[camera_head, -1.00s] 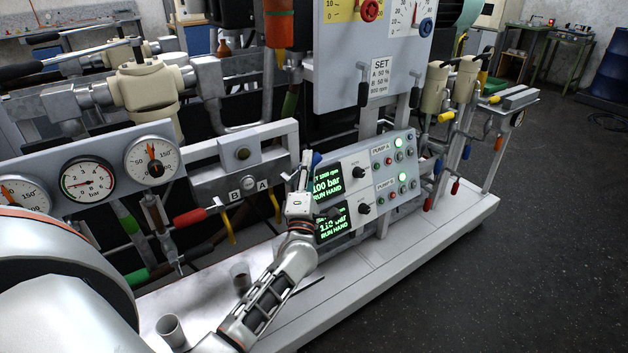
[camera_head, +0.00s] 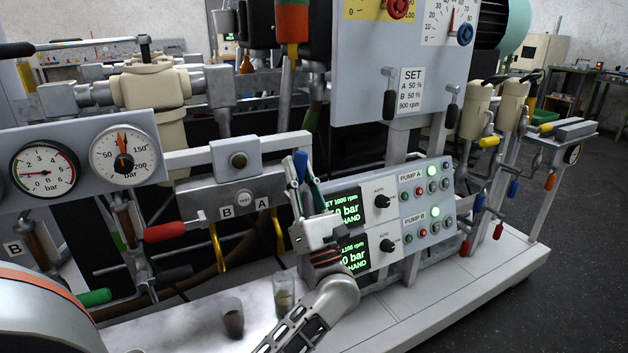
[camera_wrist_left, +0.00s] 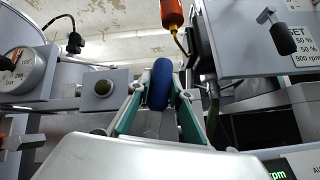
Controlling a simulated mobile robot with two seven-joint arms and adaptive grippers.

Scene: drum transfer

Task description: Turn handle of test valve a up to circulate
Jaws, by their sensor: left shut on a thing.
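My left gripper (camera_head: 303,178) is shut on this blue handle, left of the pump screens. In the left wrist view the blue handle (camera_wrist_left: 160,84) lies between the green-edged fingers (camera_wrist_left: 159,108). The joint of the blue handle with the valve is hidden behind my gripper. My right gripper is not in view.
The pump panel (camera_head: 408,213), with screens, knobs and lit buttons, is close to the right of my left gripper. Two cups (camera_head: 232,320) (camera_head: 284,296) stand on the ledge below. Gauges (camera_head: 122,155) are to the left. A SET board (camera_head: 400,50) hangs above.

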